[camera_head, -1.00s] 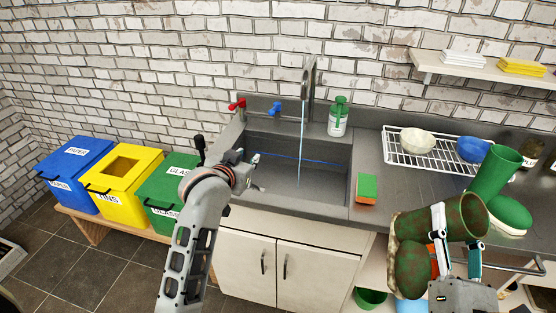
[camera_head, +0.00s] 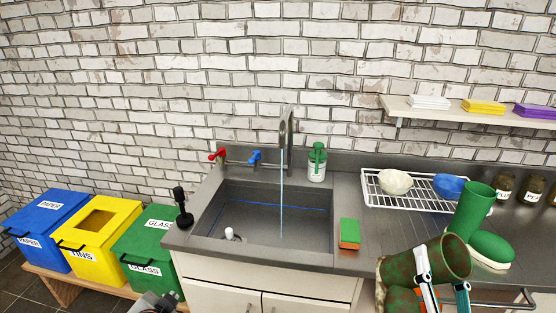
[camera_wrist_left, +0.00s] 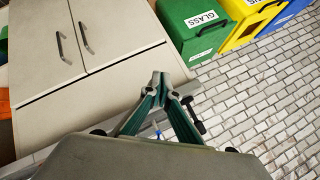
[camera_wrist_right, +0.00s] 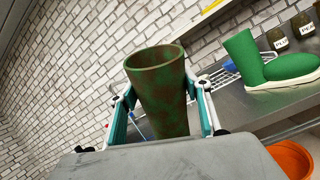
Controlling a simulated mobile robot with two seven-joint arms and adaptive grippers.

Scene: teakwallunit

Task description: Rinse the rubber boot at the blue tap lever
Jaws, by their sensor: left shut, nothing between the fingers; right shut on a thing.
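The brown-smeared green rubber boot (camera_head: 398,268) is in my right gripper (camera_head: 440,272), in front of the counter at the right. In the right wrist view the fingers are closed around the boot's shaft (camera_wrist_right: 160,92), its open top up. The blue tap lever (camera_head: 254,156) is on the wall side of the sink (camera_head: 222,208), beside a red lever (camera_head: 217,155). Water (camera_head: 281,190) runs from the spout (camera_head: 287,128) into the sink. My left gripper (camera_wrist_left: 160,78) is shut and empty before the cabinet front in the left wrist view.
A clean green boot (camera_head: 472,215) stands on the counter at the right. A sponge (camera_head: 349,233), a green-topped bottle (camera_head: 317,163) and a rack (camera_head: 400,203) with bowls are around the sink. A dark-handled tool (camera_head: 182,207) stands at its left. Bins (camera_head: 145,250) stand further left.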

